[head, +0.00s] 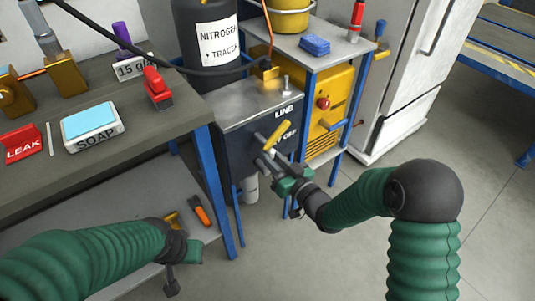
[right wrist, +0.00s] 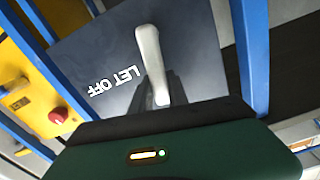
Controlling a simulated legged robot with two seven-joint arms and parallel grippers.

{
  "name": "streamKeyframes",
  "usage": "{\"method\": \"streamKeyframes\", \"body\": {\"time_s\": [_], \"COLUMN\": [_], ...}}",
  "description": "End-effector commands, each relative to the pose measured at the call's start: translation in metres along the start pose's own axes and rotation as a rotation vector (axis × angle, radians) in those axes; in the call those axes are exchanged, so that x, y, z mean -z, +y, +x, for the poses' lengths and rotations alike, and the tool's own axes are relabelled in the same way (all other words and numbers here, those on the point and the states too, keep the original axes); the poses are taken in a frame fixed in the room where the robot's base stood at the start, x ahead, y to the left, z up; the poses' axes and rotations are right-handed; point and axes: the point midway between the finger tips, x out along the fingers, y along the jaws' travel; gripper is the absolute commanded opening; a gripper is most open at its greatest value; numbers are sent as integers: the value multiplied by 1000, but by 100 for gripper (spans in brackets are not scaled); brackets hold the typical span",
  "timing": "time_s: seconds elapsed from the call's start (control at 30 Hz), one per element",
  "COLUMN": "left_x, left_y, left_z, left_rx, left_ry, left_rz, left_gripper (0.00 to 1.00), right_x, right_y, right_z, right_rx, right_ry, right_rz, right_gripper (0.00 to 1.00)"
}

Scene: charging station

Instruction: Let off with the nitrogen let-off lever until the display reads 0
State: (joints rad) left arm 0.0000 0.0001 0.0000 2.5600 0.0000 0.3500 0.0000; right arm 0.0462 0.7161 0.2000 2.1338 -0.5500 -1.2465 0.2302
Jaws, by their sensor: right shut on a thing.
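The let-off lever (right wrist: 149,55) is a pale bar on the dark panel (right wrist: 195,45), beside the words LET OFF, in the right wrist view. My right gripper (right wrist: 162,95) is shut on its lower end. In the head view my right gripper (head: 268,163) is at the panel front, below a yellow handle (head: 277,135); it hides part of the lever there. The black nitrogen cylinder (head: 205,40) stands behind the panel. No display reading can be made out in either view. My left gripper (head: 172,278) hangs low at the left, its fingers unclear.
The bench (head: 125,150) at left holds a red LEAK sign (head: 22,146), a soap box (head: 94,132) and a red-handled tool (head: 157,88). A yellow machine (head: 330,95) stands in a blue frame right of the panel. The floor at right is clear.

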Motion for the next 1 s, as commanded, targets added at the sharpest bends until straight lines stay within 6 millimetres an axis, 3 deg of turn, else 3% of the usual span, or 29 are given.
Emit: {"method": "streamKeyframes", "body": {"time_s": [0.5,1.0], "left_x": [11,17], "left_y": [0,0], "left_z": [-48,-72], "left_rx": [0,0], "left_ry": [0,0], "left_rz": [0,0], "left_gripper": [0,0], "right_x": [-5,-28], "right_y": [31,55], "right_z": [-1,-2], "right_rx": [-5,-7], "right_ry": [-3,-1], "right_rz": [482,955], "right_gripper": [0,0]}}
